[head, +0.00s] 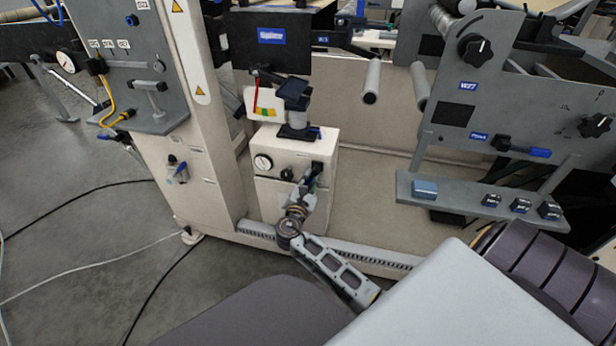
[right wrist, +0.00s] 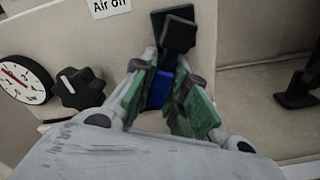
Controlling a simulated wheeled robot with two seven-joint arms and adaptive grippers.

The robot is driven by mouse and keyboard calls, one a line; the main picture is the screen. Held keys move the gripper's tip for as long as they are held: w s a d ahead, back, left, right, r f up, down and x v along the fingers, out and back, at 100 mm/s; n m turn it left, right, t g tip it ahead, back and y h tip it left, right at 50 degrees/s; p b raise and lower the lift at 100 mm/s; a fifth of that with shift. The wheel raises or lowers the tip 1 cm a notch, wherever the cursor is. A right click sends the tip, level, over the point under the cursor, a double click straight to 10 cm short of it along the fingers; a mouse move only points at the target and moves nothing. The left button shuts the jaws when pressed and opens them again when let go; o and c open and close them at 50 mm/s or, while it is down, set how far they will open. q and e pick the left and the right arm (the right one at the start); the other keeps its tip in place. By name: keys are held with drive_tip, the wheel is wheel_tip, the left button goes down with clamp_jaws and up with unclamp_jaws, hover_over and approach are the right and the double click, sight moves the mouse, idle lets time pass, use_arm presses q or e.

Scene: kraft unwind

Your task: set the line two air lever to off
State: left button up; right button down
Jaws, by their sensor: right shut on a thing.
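In the right wrist view, a white label (right wrist: 108,6) reading "Air off" is up and left of the lever. My right gripper (head: 312,180) is at the upper right of the cabinet front. My left gripper is not in view.
A round gauge (right wrist: 24,80) and a black knob (right wrist: 78,88) sit left of the lever on the same front. A grey shelf (head: 465,192) with small boxes is at the right. Cables lie on the floor at the left.

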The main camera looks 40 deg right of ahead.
sight(304, 164)
drive_tip(key=m, duration=0.2)
drive_tip(key=w+a+r+m, duration=0.1)
drive_tip(key=shift+m, duration=0.4)
drive_tip(key=shift+w+a+r+m, duration=0.1)
drive_tip(key=shift+r+m, duration=0.05)
drive_tip(key=shift+m, duration=0.45)
drive_tip(key=shift+w+a+r+m, duration=0.1)
drive_tip(key=shift+r+m, duration=0.05)
drive_tip(key=shift+m, duration=0.45)
drive_tip(key=m, duration=0.1)
drive_tip(key=r+m+b, duration=0.1)
drive_tip(key=shift+w+a+m, duration=0.1)
drive_tip(key=shift+w+m, duration=0.05)
drive_tip(key=shift+m, duration=0.25)
drive_tip(key=m, duration=0.1)
drive_tip(key=r+m+b, duration=0.1)
drive_tip(key=m, duration=0.1)
drive_tip(key=shift+w+r, duration=0.1)
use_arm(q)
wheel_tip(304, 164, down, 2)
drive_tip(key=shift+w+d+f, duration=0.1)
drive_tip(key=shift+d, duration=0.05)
use_arm(e)
drive_tip(key=shift+r+m, duration=0.1)
drive_tip(key=shift+m, duration=0.2)
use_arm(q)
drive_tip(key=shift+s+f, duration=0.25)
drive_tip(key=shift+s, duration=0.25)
